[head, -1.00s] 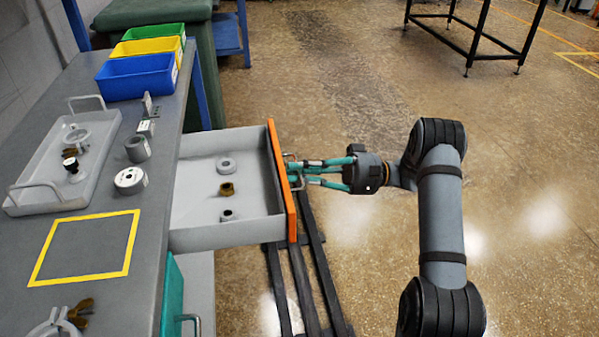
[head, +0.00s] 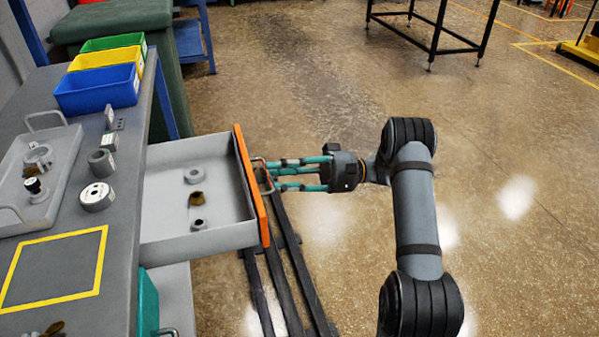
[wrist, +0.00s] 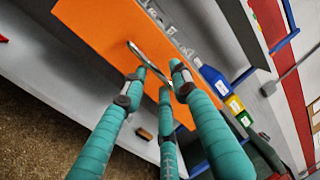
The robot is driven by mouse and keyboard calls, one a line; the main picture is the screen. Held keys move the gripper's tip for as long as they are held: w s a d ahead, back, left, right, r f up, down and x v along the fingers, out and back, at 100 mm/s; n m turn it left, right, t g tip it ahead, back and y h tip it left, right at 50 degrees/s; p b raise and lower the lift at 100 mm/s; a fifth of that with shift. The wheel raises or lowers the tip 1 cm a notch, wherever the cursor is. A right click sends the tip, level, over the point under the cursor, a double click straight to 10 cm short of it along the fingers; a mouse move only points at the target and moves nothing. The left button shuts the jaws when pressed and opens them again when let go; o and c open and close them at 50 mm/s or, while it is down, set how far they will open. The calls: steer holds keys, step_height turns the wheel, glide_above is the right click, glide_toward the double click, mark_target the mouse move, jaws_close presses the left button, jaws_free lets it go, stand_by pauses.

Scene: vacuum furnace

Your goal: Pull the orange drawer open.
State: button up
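The orange-fronted drawer (head: 251,185) stands pulled well out from the grey workbench in the head view. Its grey tray holds a grey ring (head: 198,176), a brass piece (head: 197,199) and a small grey part (head: 199,225). The orange front (wrist: 108,45) also fills much of the wrist view. A metal bow handle (wrist: 152,62) is fixed to it. My gripper (head: 273,176) is at the handle, with its teal fingers spread and nearly parallel. In the wrist view the fingertips (wrist: 160,76) lie around the handle's end, apart from each other; contact cannot be told.
The bench top (head: 120,155) carries a grey tray (head: 62,190), several metal parts and a yellow-outlined square (head: 100,262). Blue (head: 98,90), yellow and green bins stand at its back. A teal drawer (head: 148,305) is below, nearer. Floor to the right is open; dark rails run beneath the drawer.

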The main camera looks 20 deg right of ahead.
steer(key=d+f, duration=0.2)
steer(key=d, duration=0.7)
steer(key=shift+d, duration=0.4)
steer(key=shift+s+a+r, duration=0.1)
steer(key=a, duration=0.4)
steer(key=a+r, duration=0.1)
steer(key=a, duration=0.3)
steer(key=a+r, duration=0.1)
steer(key=a, duration=0.2)
steer(key=shift+a+r, duration=0.1)
steer(key=shift+a, duration=0.3)
